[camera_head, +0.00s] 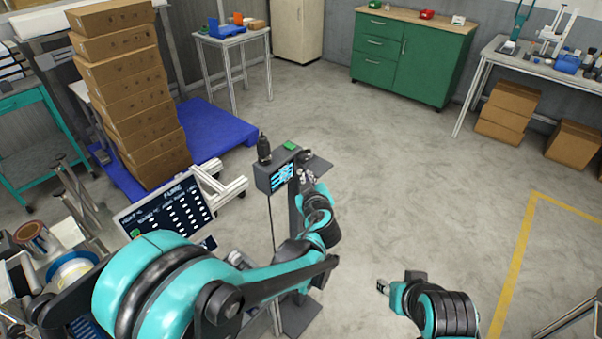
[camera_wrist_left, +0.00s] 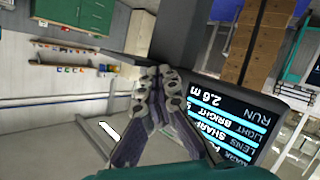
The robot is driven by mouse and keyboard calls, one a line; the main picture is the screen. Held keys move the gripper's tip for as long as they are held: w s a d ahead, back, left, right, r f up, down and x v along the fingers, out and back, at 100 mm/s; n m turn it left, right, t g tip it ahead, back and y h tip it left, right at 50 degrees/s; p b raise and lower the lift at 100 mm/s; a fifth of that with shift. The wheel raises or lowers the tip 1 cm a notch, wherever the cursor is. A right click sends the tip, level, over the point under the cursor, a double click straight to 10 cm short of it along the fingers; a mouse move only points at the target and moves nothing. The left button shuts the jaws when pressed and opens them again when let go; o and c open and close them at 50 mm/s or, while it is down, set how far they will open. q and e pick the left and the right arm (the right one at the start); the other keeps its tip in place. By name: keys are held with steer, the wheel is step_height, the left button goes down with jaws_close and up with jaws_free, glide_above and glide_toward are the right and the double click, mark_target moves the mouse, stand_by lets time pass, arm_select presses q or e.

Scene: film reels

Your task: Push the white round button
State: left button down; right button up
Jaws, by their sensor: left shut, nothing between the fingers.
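I cannot make out a white round button for certain in either view. A dark grey box with a lit screen (camera_head: 282,177) stands on a post in the middle of the head view. Its screen (camera_wrist_left: 240,128) also shows upside down in the left wrist view. My left gripper (camera_head: 306,175) is at the right side of this box, shut and empty. In the left wrist view its fingers (camera_wrist_left: 160,72) meet close to the dark box; contact cannot be told. My right gripper (camera_head: 382,287) is low at the right, small, its finger state unclear.
A dark panel headed "FLARE" (camera_head: 168,207), with rows of small white marks, stands left of the box. A black cylinder (camera_head: 264,148) and a green piece (camera_head: 290,145) are on the box. Stacked cartons (camera_head: 130,85) stand behind.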

arm_select(q)
steer(key=shift+w+a, duration=0.25)
steer(key=shift+a, duration=0.1)
stand_by(0.7)
stand_by(0.4)
steer(key=shift+s+d, duration=0.45)
steer(key=shift+d, duration=0.2)
steer(key=shift+d, duration=0.1)
steer(key=s+d, duration=0.1)
steer(key=d, duration=0.1)
steer(key=s+d, duration=0.2)
steer(key=shift+a, duration=0.1)
stand_by(0.7)
